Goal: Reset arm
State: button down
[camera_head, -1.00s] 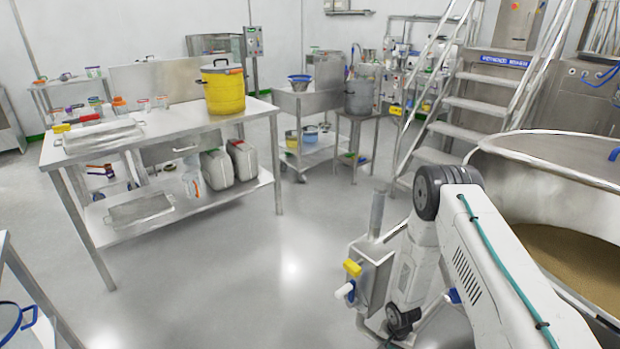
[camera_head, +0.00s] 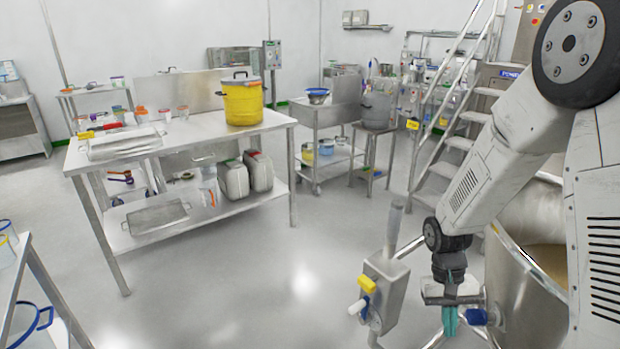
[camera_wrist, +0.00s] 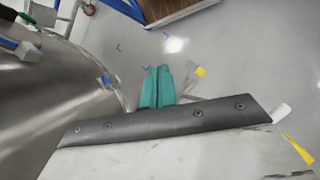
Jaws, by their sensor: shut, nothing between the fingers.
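My arm is bent at the right of the head view, with my gripper (camera_head: 450,320) hanging downward at the lower right. Its teal fingers are together and hold nothing. They also show in the wrist view (camera_wrist: 158,88), pointing away over the grey floor. The gripper is close to the outer wall of a large round steel vessel (camera_head: 520,300), just left of it in the head view. I cannot tell whether they touch.
A steel unit with yellow and white valve handles (camera_head: 385,285) stands just left of my gripper. A steel table (camera_head: 190,140) bears a yellow pot (camera_head: 243,103). Steel stairs (camera_head: 455,142) rise behind the vessel. The middle floor (camera_head: 270,265) is clear.

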jog(key=s+a+r+t, duration=0.1)
jog(key=s+r+t, duration=0.1)
jog(key=s+r, duration=0.4)
jog(key=s+a+r+n+t, duration=0.1)
jog(key=s+r, duration=0.5)
jog(key=r, duration=0.6)
jog(key=s+a+r+t+y, duration=0.1)
jog(key=s+a+r+t, duration=0.1)
jog(key=s+r, duration=0.4)
notch_tip(320, 180, up, 3)
jog(key=shift+r+n+t, duration=0.15)
jog(key=shift+n+t, duration=0.25)
jog(key=shift+t, duration=0.2)
jog(key=shift+s, duration=0.15)
